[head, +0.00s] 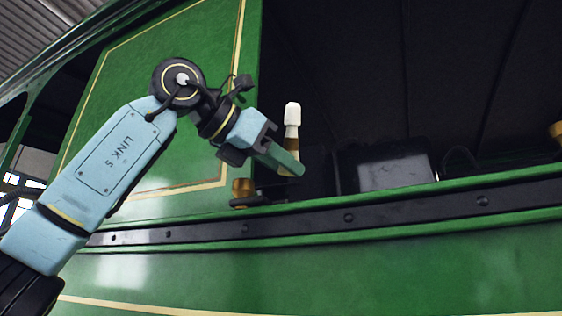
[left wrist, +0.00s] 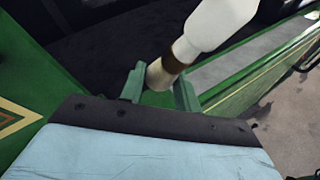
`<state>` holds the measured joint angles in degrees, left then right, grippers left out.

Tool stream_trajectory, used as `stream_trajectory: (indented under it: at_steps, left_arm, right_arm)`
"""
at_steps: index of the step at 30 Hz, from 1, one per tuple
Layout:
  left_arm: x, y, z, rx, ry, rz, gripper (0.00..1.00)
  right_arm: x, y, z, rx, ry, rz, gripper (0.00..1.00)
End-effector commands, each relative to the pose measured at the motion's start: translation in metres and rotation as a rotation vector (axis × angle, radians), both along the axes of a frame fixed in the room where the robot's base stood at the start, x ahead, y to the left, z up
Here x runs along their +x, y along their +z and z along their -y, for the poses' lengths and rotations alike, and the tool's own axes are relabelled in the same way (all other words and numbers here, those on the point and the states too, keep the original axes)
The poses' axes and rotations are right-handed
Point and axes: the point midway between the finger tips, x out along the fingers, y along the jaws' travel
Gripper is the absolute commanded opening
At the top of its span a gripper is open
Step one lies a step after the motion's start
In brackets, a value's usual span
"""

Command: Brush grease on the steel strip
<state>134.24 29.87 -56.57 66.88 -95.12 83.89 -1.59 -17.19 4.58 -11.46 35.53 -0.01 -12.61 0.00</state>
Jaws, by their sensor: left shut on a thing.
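My left gripper (head: 290,168) is shut on the brush (head: 292,114), which has a thick white end, a brown band and a tan part. The brush stands nearly upright in the head view, white end up; its lower end is hidden by the fingers. In the left wrist view, the tan part of the brush (left wrist: 217,22) sits between the green fingers (left wrist: 160,92). A long flat grey strip (left wrist: 235,68), perhaps the steel strip, runs along the tram's sill beyond the brush. In the head view the gripper is above the sill (head: 350,202). My right gripper is out of view.
A dark bolted band (head: 300,222) runs along the green tram side (head: 400,270). A green panel (head: 190,90) stands behind my left arm. A brass fitting (head: 243,190) is by the sill, below the gripper. A dark box (head: 393,172) stands inside the opening.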

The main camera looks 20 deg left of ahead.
Motion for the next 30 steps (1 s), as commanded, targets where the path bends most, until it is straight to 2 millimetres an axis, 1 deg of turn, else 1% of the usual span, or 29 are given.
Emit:
stream_trajectory:
  at_steps: [1,4,15,17,22,26,30]
  left_arm:
    - [0.000,0.010,0.000,-0.001,0.000,0.001,0.00]
    - [0.000,0.016,0.000,-0.001,0.000,0.001,0.00]
    - [0.000,0.017,0.000,0.000,0.000,0.000,0.00]
    - [0.000,0.019,0.000,0.000,0.000,0.000,0.00]
    - [0.000,0.035,0.000,-0.001,0.000,0.001,0.00]
    - [0.000,0.045,0.000,-0.001,0.000,0.001,0.00]
    - [0.000,0.046,0.000,-0.001,0.000,0.001,0.00]
  right_arm:
    - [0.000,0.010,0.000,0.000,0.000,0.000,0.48]
    - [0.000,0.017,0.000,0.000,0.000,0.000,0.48]
    - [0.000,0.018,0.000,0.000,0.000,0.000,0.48]
    - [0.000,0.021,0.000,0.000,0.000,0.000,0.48]
    - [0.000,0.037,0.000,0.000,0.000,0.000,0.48]
    - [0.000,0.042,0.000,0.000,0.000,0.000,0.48]
    - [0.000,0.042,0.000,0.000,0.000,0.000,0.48]
